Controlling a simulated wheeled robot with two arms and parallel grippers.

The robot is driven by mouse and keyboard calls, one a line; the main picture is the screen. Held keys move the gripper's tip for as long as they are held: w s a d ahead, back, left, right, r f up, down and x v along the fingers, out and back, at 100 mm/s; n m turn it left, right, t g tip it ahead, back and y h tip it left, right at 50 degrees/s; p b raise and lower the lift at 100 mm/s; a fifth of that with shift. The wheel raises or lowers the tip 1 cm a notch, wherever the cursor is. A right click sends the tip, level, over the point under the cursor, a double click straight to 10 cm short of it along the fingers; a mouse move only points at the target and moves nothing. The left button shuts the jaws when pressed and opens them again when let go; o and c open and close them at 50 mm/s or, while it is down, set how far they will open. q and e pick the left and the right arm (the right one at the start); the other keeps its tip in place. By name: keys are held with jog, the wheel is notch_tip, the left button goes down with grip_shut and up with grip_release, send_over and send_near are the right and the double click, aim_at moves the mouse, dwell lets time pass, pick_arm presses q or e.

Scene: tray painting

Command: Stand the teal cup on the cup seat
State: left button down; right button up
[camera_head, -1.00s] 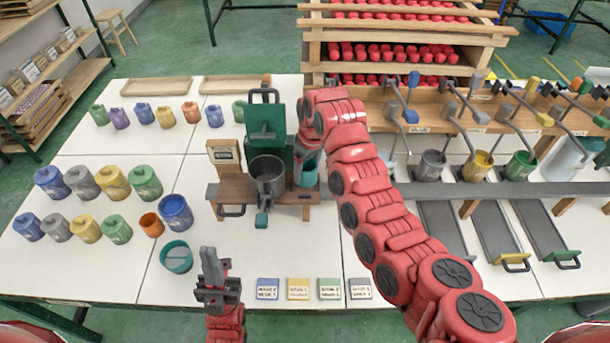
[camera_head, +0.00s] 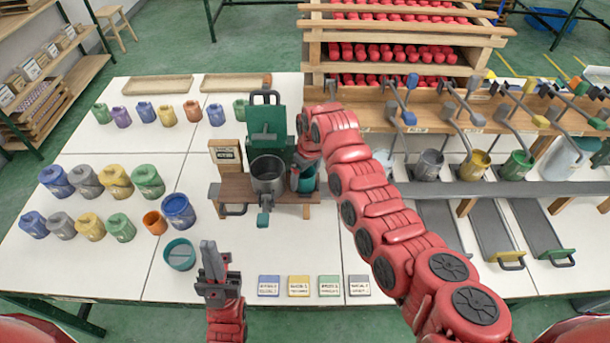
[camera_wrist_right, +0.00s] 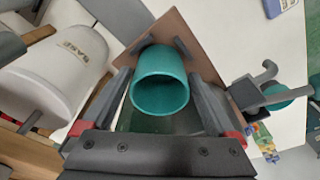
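The teal cup (camera_head: 303,184) is at the right side of the machine's wooden base (camera_head: 232,188). My right gripper (camera_head: 304,165) reaches down over it. In the right wrist view the teal cup (camera_wrist_right: 160,88) sits between the two fingers, which lie close along its sides. Its open mouth faces the camera. Behind it is a brown square plate (camera_wrist_right: 185,30) with short dark brackets on either side of the cup, apparently the cup seat. The cup's bottom is hidden, so I cannot tell whether it touches the plate. My left gripper (camera_head: 212,262) is empty, its fingers close together, over the front of the table.
A grey pot (camera_head: 267,182) stands beside the cup on the base, with a green machine body (camera_head: 266,128) behind. Another teal container (camera_head: 180,254) stands front left near several coloured jars. Four-colour label tiles (camera_head: 299,286) lie at the front edge. Chutes and levers fill the right.

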jog(key=shift+o, duration=0.2)
jog(key=shift+r, duration=0.5)
notch_tip(320, 180, up, 7)
jog(key=b, duration=0.3)
jog(key=shift+s+d+f, duration=0.15)
jog(key=shift+s+d, duration=0.25)
